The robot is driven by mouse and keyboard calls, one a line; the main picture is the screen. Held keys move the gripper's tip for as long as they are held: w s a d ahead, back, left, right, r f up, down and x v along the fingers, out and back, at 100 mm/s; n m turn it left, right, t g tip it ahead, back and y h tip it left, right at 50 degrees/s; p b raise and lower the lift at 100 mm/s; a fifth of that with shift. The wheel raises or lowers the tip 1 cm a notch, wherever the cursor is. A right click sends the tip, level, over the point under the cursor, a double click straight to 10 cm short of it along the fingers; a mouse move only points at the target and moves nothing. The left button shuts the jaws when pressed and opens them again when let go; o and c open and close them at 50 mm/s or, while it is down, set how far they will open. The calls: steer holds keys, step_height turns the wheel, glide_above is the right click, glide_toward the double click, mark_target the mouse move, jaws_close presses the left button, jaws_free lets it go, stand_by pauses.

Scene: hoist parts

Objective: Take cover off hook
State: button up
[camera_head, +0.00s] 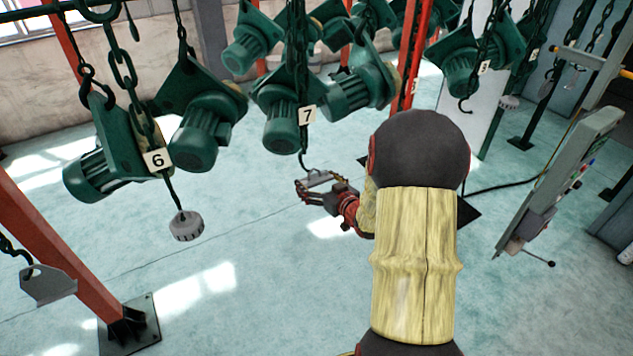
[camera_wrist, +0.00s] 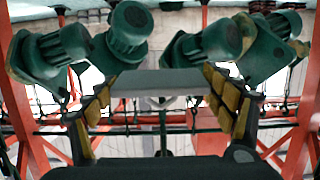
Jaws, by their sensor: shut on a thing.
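The cover (camera_head: 317,179) is a small grey piece at the lower end of the hook line under hoist 7 (camera_head: 285,120). My gripper (camera_head: 322,188) is shut on it from the right and below. In the wrist view the cover (camera_wrist: 160,82) is a flat grey block between the two yellow-padded fingers. The hook (camera_head: 304,160) hangs from hoist 7 down to the cover. Its lower end is hidden, so I cannot tell whether it is still inside.
Hoist 6 (camera_head: 108,150) hangs at the left with a round grey piece (camera_head: 186,226) below it. Hoist 8 (camera_head: 480,65) has a bare hook (camera_head: 465,106). A grey control panel (camera_head: 565,180) stands at the right. Red posts stand around; the floor below is mostly clear.

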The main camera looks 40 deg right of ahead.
steer(key=s+a+f, duration=0.2)
steer(key=s, duration=0.8)
steer(key=shift+s+a+b, duration=0.3)
steer(key=shift+s, duration=0.05)
stand_by(0.4)
